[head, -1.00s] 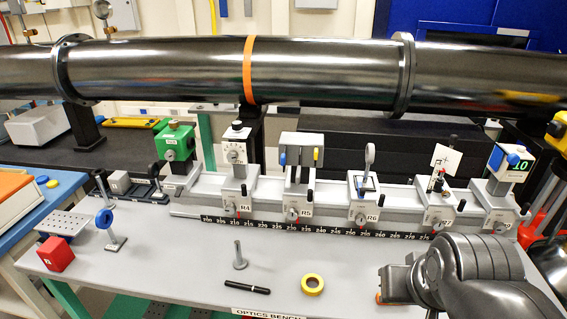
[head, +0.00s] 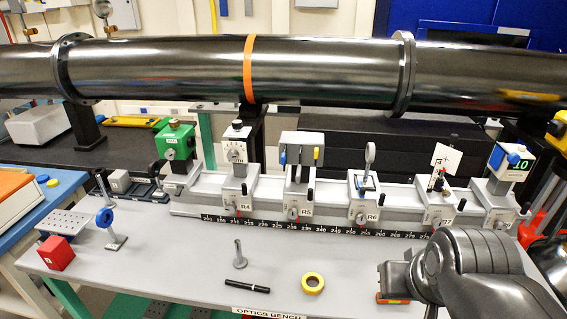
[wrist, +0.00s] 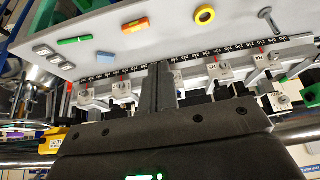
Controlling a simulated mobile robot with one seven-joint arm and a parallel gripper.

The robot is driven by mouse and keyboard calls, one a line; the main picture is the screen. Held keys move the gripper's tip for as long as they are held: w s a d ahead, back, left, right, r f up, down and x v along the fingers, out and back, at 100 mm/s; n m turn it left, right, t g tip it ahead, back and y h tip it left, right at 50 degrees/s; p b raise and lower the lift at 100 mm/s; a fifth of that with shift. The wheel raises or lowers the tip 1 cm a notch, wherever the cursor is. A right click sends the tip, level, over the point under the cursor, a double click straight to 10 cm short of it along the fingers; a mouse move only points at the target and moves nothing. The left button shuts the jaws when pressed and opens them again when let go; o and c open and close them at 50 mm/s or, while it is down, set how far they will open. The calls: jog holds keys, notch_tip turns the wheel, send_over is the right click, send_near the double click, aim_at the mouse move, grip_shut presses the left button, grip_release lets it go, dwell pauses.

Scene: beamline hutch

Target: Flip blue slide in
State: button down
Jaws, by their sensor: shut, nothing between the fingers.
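The blue slide (head: 283,158) is a small blue tab on the left side of the grey two-slide box (head: 302,146). A yellow tab (head: 317,155) hangs on the box's right side. The box stands on carriage R5 (head: 298,202) of the rail. My gripper (wrist: 159,70) is shut and empty in the wrist view, with its fingers over the rail scale. In the head view my arm is at the lower right, well right of the box, and hides the fingers. I cannot make out the blue slide in the wrist view.
Carriage R4 (head: 238,190) and carriage R6 (head: 364,205) flank R5. A yellow tape roll (head: 313,284), a black marker (head: 248,286) and a metal post (head: 240,256) are on the bench front. The large beam pipe (head: 330,72) runs across behind and above the rail.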

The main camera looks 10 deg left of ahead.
aim_at(284, 160)
jog(key=w+a+r+n+y, duration=0.2)
jog(key=w+a+r+n, duration=0.2)
jog(key=w+a+n, duration=0.4)
jog(key=w+a+r+n+y, duration=0.2)
jog(key=w+a+r+n, duration=0.3)
jog(key=w, duration=1.2)
jog(key=a+n, duration=0.3)
jog(key=a, duration=0.3)
jog(key=shift+w+a+r+n+y, duration=0.2)
jog(key=shift+a+r+n+y, duration=0.05)
jog(key=shift+a+n+y, duration=0.05)
jog(key=shift+f, duration=0.1)
jog(key=w+a+f, duration=0.3)
jog(key=w+f, duration=0.4)
jog(key=w, duration=0.1)
jog(key=shift+w+a+f, duration=0.3)
jog(key=shift+a+f, duration=0.05)
jog(key=shift+f, duration=0.05)
jog(key=shift+w, duration=2.45)
